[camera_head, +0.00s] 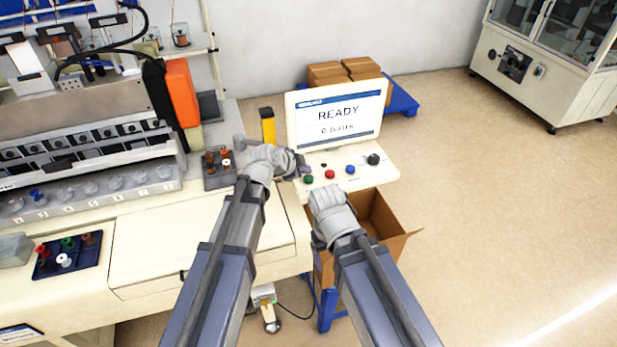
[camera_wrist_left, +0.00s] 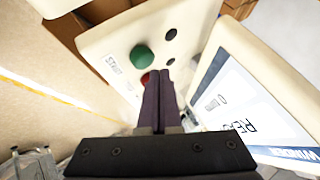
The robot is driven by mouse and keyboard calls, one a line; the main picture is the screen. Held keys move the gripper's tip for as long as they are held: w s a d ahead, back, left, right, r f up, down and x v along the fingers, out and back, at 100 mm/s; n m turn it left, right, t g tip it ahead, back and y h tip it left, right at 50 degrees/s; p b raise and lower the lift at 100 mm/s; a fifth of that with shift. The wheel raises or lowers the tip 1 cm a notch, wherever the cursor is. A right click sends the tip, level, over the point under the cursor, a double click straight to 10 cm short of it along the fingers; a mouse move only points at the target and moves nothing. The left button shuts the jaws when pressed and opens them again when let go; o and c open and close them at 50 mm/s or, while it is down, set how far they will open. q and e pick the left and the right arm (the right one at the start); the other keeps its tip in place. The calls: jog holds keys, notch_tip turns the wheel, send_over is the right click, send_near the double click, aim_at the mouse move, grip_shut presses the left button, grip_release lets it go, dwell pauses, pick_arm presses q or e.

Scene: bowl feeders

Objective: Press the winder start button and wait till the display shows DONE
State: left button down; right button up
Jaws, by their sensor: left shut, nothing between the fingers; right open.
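The display (camera_head: 338,112) stands upright on the winder and reads READY, with a smaller line below it; it also shows rotated in the left wrist view (camera_wrist_left: 243,97). The control panel (camera_head: 382,177) below it carries a green button (camera_head: 308,179), a red button (camera_head: 330,174) and a blue button (camera_head: 350,169). In the left wrist view, the green button (camera_wrist_left: 142,56) has the label START beside it. My left gripper (camera_head: 303,168) is shut and empty, close to the panel's left end; its fingers (camera_wrist_left: 161,80) partly cover the red button. My right gripper (camera_head: 324,192) is open, in front of the panel; its fingers are hard to see.
A black knob (camera_head: 373,159) sits at the panel's right end. An open cardboard box (camera_head: 398,243) stands below the panel. A small grey tray with brown spools (camera_head: 217,181) lies left of my left gripper.

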aim_at(305, 179)
pick_arm(q)
jog(key=shift+f+b, duration=0.4)
jog(key=shift+b, duration=0.05)
jog(key=shift+f+b, duration=0.7)
jog(key=shift+f, duration=0.05)
dwell(1.0)
jog(key=shift+r, duration=0.1)
jog(key=shift+r+p, duration=1.1)
jog(key=shift+p, duration=0.05)
notch_tip(305, 179, up, 5)
jog(key=p, duration=0.5)
dwell(0.5)
